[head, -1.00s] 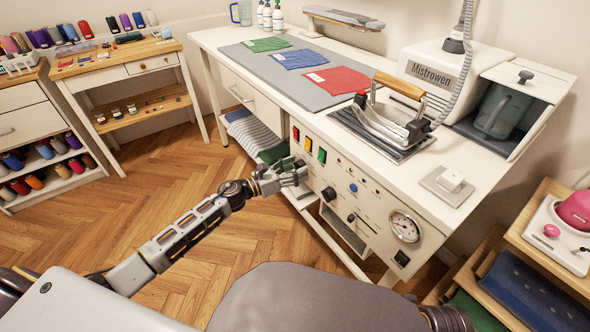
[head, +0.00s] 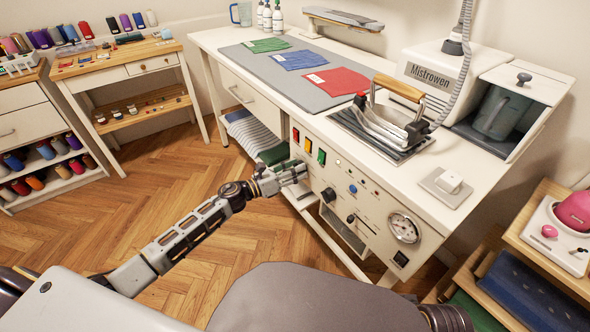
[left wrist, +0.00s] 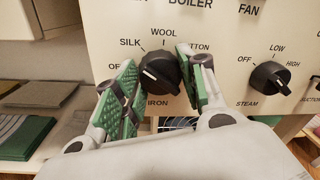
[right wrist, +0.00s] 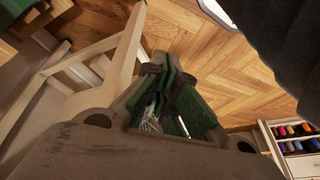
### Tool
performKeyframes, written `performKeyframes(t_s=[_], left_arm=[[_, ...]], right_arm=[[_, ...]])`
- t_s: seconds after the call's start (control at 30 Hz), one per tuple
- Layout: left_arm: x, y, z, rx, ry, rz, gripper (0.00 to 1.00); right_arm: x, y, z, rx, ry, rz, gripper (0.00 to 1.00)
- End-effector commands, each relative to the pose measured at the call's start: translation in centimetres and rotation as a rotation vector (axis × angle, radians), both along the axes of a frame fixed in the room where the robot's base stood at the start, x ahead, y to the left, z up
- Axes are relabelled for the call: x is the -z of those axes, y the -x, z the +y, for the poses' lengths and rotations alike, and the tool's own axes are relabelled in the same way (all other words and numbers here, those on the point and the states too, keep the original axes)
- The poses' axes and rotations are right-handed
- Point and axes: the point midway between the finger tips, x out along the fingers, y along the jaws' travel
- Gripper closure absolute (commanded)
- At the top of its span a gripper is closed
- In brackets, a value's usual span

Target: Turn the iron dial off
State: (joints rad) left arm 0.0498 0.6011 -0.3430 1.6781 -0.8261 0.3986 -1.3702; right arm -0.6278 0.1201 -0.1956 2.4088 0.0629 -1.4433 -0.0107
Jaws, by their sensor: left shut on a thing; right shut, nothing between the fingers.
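The iron dial (left wrist: 160,72) is a round black knob on the cream control panel, above the word IRON. Its white mark is on its left side; the word at the left, starting with O, is partly covered by a finger. SILK, WOOL and a partly hidden word ending in TON lie around it. My left gripper (left wrist: 157,84) is shut on the dial, a green-padded finger on either side; in the head view the gripper (head: 292,173) hides the dial. My right gripper (right wrist: 168,112) is shut and empty, away from the panel.
The steam dial (left wrist: 269,76) sits right of the iron dial. The iron (head: 388,125) rests on its plate on the white ironing table (head: 455,150). A pressure gauge (head: 404,228) is further right on the panel. Open wooden floor (head: 165,185) lies to the left.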

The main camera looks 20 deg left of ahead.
Motion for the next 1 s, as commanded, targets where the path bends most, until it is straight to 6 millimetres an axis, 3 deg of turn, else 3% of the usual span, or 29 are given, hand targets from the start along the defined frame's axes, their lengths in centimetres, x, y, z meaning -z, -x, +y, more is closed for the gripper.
performKeyframes(t_s=[0.6, 1.0], left_arm=[[-0.1, 0.0, 0.0, -0.003, 0.378, 0.296, 0.83], [0.1, 0.0, 0.0, -0.002, 0.467, 0.365, 0.83]], right_arm=[[3.3, -0.1, -0.2, 0.013, 0.020, 0.061, 1.00], [4.9, 0.0, -0.6, 0.014, 0.033, 0.082, 1.00]])
